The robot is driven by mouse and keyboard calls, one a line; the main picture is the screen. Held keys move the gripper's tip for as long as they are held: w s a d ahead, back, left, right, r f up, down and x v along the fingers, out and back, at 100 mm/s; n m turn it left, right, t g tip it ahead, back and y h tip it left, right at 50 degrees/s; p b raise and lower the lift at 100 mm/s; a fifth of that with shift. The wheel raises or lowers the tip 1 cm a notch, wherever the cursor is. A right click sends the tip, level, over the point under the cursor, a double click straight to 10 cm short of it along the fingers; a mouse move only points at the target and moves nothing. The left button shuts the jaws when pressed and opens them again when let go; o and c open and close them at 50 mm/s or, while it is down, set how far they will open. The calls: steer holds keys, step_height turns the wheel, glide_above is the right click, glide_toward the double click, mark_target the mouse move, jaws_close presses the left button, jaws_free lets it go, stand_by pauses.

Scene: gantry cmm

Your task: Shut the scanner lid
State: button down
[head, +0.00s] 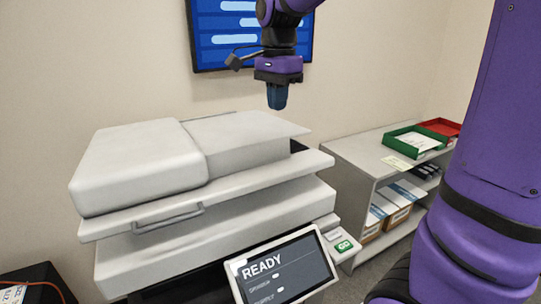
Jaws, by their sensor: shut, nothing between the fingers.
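The scanner lid (240,184) is a pale slab with a grey bar handle (167,218) on its front edge, in the left half of the head view. A bulky document feeder (140,165) sits on top of it. The lid lies low and roughly level over the scanner body (230,226). A shaded band runs between them; I cannot tell whether the lid touches the body all along. My gripper (277,104) points down, shut and empty, above the right rear part of the lid and apart from it.
A tilted screen reading READY (283,273) and a panel with a green GO button (344,246) stand at the scanner's front right. A shelf unit (352,157) with a green tray (414,143) and a red tray (440,128) is at right. A wall display (213,55) hangs behind.

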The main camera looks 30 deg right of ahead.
mark_target(271, 166)
steer(key=w+f+m, duration=0.1)
steer(key=f, duration=0.4)
steer(key=f+m, duration=0.1)
steer(key=f, duration=0.4)
steer(key=w+f+m+g, duration=0.1)
steer(key=f, duration=0.4)
steer(key=shift+w+a+f, duration=0.15)
steer(key=shift+w+f, duration=0.15)
